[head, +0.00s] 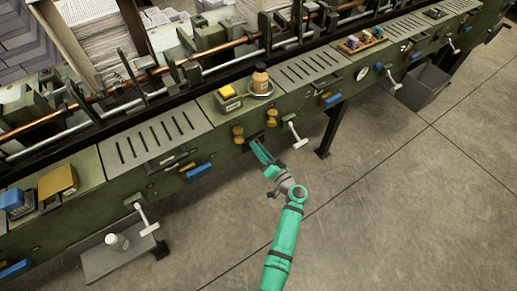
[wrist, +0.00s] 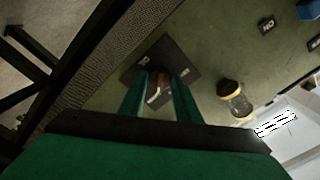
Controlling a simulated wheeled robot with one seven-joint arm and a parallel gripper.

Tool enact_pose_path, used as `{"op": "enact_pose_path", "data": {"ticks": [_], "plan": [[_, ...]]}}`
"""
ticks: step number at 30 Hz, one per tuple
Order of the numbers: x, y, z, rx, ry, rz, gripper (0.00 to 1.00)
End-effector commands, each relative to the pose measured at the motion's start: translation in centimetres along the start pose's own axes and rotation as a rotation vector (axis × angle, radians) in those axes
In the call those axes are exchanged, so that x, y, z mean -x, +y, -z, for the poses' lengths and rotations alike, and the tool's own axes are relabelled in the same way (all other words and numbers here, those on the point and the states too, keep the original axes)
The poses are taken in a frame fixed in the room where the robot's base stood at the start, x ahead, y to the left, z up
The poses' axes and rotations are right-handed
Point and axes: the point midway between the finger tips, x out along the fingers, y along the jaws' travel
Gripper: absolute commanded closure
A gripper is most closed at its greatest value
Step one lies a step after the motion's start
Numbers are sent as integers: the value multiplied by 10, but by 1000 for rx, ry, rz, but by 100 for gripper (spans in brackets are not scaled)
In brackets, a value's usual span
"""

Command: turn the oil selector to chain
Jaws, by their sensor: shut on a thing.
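The oil selector shows in the wrist view as a dark square plate (wrist: 180,52) on the green machine panel, with a small brownish lever (wrist: 154,94) at its front. My gripper (wrist: 158,84) has its two green fingers on either side of this lever and is shut on it. Small pale labels sit on the plate, but I cannot read them, so I cannot tell which position the lever points to. In the head view my gripper (head: 257,148) reaches the machine's front face below the yellow knobs, and the selector is mostly hidden there.
A glass cylinder with yellow ends (wrist: 236,99) is beside the plate. A white-handled crank (head: 295,135) stands just right of my gripper. A blue handle (head: 198,171) is to its left.

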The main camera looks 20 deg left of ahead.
Motion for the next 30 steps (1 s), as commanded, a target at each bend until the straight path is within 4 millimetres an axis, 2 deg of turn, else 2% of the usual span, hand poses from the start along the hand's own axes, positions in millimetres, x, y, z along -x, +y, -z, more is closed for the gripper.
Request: {"op": "enact_pose_path", "data": {"ticks": [8,9,11,23,30], "plan": [[0,-1,0,-1,-1,3,92],[0,-1,0,-1,-1,3,65],[0,-1,0,-1,-1,3,52],[6,0,0,0,0,1,52],[44,0,-1,-1,1,-1,52]]}}
